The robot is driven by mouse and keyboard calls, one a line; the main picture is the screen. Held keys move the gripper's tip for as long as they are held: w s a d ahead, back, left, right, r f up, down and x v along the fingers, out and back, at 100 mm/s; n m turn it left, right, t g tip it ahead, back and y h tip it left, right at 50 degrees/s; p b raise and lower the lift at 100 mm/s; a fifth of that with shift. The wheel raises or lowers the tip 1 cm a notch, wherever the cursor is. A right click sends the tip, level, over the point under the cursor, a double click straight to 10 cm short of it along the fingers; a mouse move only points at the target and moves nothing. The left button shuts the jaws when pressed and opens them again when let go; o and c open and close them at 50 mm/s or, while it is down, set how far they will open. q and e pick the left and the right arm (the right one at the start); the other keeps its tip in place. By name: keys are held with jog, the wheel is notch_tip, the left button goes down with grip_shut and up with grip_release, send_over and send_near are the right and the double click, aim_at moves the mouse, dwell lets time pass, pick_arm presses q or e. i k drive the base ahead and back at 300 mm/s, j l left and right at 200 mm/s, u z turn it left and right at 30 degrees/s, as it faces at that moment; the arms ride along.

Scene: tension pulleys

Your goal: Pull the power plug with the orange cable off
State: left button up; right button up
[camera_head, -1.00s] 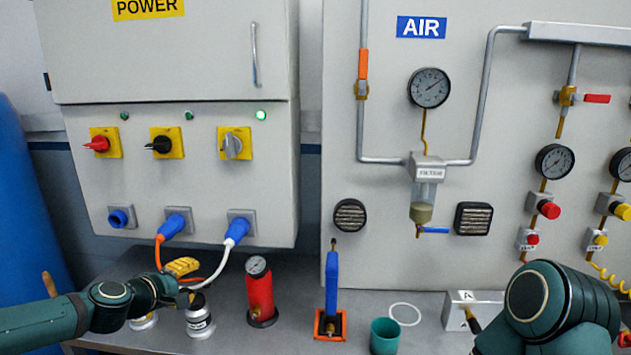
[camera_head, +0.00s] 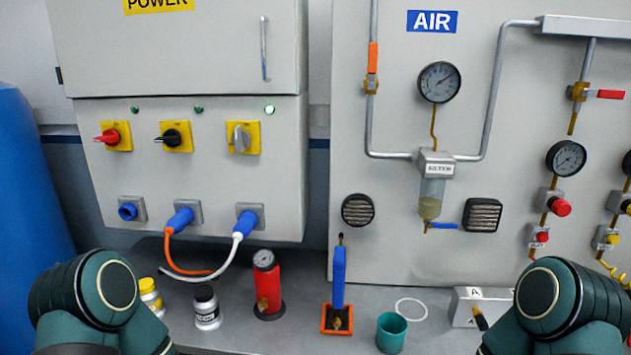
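The blue power plug with the orange cable (camera_head: 181,221) sits in the middle socket (camera_head: 194,212) on the lower front of the power cabinet. Its orange cable (camera_head: 170,252) hangs down and curves right toward the bench top. A second blue plug (camera_head: 246,223) with a white cable (camera_head: 233,258) sits in the socket to its right. The left socket (camera_head: 128,211) shows no cable. Large dark green links of my left and right arms show in the lower corners. Neither gripper is in view, and nothing of mine touches the plug.
A green cup (camera_head: 391,330) and blue-handled device (camera_head: 338,282) stand right. Space before the plugs is clear.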

aim_at(175, 226)
jog(key=j+z, duration=0.2)
jog(key=j, duration=0.6)
jog(key=j+z, duration=0.25)
jog(key=j, duration=0.5)
jog(key=k+j+z, duration=0.2)
jog(key=j, duration=0.55)
jog(key=i, duration=0.05)
